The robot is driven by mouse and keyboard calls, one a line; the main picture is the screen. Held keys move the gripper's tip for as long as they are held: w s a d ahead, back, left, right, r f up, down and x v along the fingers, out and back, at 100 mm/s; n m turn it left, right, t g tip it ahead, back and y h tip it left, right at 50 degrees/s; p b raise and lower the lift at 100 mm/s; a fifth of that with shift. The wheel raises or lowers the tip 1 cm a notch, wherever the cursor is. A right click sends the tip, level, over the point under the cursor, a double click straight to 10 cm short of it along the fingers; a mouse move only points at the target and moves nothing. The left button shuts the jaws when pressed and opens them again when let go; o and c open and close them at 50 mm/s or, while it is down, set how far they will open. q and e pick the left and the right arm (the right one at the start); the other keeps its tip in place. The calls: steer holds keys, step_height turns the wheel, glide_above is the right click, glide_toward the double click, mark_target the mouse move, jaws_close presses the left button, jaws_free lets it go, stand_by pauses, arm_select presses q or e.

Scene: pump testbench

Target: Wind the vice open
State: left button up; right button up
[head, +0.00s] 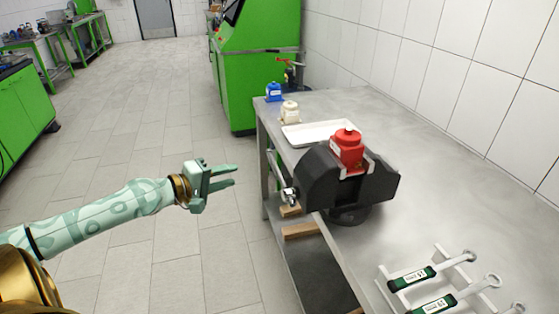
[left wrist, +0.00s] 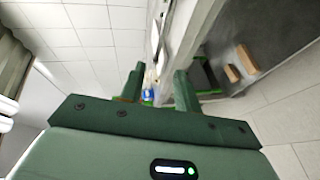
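The black vice (head: 322,182) stands on the near left edge of the metal bench. A red pump (head: 347,147) sits upright between its jaws. The vice's screw end with a metal handle (head: 290,195) sticks out to the left, past the bench edge. My left gripper (head: 234,176) is to the left of the vice, in free air over the floor, apart from the handle. Its fingers are open and empty. In the left wrist view its two fingers (left wrist: 158,82) stand apart with nothing between them. The vice cannot be made out in that view. My right gripper is not in view.
The bench (head: 430,170) runs along the tiled wall. A white tray (head: 318,133), a cream pump (head: 289,111) and a blue pump (head: 273,92) are behind the vice. Green-handled wrenches (head: 412,279) lie in a rack at front right. Wooden blocks (head: 300,231) lie below the bench top.

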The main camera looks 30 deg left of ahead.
mark_target(274, 162)
arm_select(q)
steer(key=x, duration=1.6)
steer(key=shift+w+a, duration=0.1)
steer(key=shift+a, duration=0.1)
jaws_close()
